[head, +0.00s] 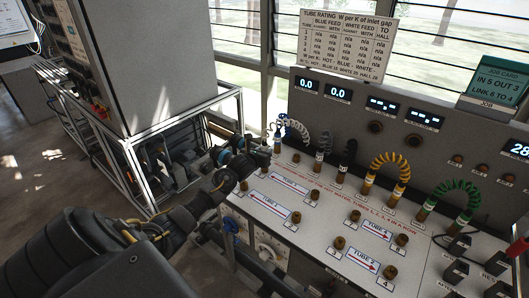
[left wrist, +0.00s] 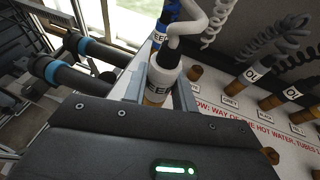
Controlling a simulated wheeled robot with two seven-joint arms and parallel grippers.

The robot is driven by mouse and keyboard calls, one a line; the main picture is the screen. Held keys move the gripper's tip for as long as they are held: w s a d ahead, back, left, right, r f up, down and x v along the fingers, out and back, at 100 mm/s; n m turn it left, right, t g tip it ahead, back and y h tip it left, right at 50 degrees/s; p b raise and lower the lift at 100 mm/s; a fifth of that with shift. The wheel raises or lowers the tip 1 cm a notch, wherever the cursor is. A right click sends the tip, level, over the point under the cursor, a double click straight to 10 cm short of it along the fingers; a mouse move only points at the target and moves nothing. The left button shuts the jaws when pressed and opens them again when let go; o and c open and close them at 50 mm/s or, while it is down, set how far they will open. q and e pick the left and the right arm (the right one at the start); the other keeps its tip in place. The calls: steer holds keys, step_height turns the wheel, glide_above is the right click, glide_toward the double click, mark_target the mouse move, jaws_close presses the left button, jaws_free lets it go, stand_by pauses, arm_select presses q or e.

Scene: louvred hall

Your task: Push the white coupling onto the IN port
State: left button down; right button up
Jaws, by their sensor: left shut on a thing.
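My left gripper (head: 268,150) reaches in from the left to the back left corner of the sloping panel. The job card (head: 496,85) reads IN 5, OUT 3, LINK 6 TO 4. Brass ports (head: 355,215) stand on the panel; their small labels are hard to read.
A metal frame with dark pipes (head: 180,150) stands left of the panel. The panel's front middle is free of hoses.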

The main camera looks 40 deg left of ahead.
stand_by(0.4)
arm_select(q)
steer(key=shift+f+b, duration=1.25)
steer(key=shift+f, duration=0.25)
steer(key=shift+r, duration=0.1)
steer(key=c, duration=1)
jaws_free()
steer(key=shift+c, duration=0.2)
